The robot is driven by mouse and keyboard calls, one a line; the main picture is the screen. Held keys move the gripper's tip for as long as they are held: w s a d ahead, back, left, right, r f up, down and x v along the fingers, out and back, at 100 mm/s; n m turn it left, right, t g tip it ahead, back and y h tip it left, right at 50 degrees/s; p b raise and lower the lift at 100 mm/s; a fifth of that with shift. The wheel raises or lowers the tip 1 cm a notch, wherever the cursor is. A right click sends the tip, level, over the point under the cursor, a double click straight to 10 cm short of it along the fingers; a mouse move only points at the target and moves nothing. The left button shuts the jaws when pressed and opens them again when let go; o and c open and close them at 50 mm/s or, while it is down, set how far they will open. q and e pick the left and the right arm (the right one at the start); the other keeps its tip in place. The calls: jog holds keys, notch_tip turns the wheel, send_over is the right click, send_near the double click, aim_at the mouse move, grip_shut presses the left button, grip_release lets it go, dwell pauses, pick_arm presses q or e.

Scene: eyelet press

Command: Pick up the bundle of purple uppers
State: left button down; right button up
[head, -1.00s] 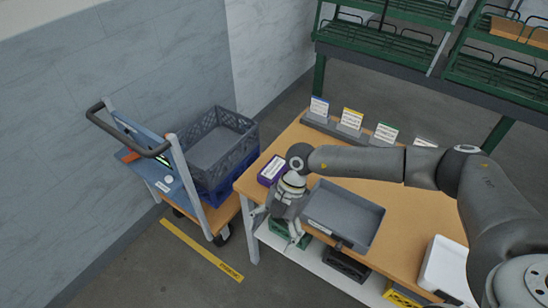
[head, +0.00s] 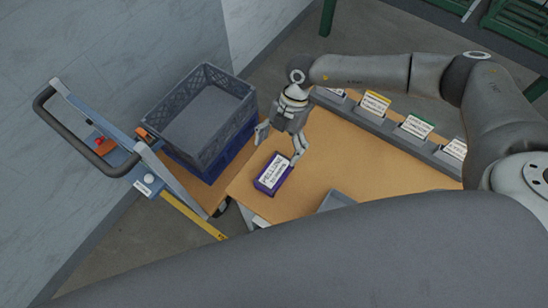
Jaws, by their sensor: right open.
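The bundle of purple uppers (head: 273,174) lies near the left end of the wooden table. It is a small purple block with a white label on top. My right gripper (head: 280,143) is above and just behind the bundle, pointing down. Its fingers are spread open, one to the left and one close to the bundle's upper right. I cannot tell whether that finger touches it. My left gripper is not in view.
A cart with stacked grey and blue crates (head: 203,118) stands left of the table (head: 333,167). A rack of label cards (head: 376,105) lines the table's back edge. A grey tray (head: 336,200) is partly hidden by my arm at the front.

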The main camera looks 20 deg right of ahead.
aim_at(275, 171)
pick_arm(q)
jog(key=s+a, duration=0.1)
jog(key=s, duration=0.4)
pick_arm(e)
jog(key=s+f, duration=0.1)
jog(key=s+a+f, duration=0.1)
jog(key=f, duration=0.1)
jog(key=shift+f+p, duration=0.1)
jog(key=shift+p, duration=0.25)
jog(key=shift+f, duration=0.3)
jog(key=p+x, duration=0.1)
jog(key=x, duration=0.3)
jog(key=shift+d+f+p, duration=0.15)
jog(key=shift+p, duration=0.2)
jog(key=shift+f, duration=0.45)
jog(key=shift+c, duration=0.9)
jog(key=c, duration=1.2)
jog(key=shift+o, duration=0.2)
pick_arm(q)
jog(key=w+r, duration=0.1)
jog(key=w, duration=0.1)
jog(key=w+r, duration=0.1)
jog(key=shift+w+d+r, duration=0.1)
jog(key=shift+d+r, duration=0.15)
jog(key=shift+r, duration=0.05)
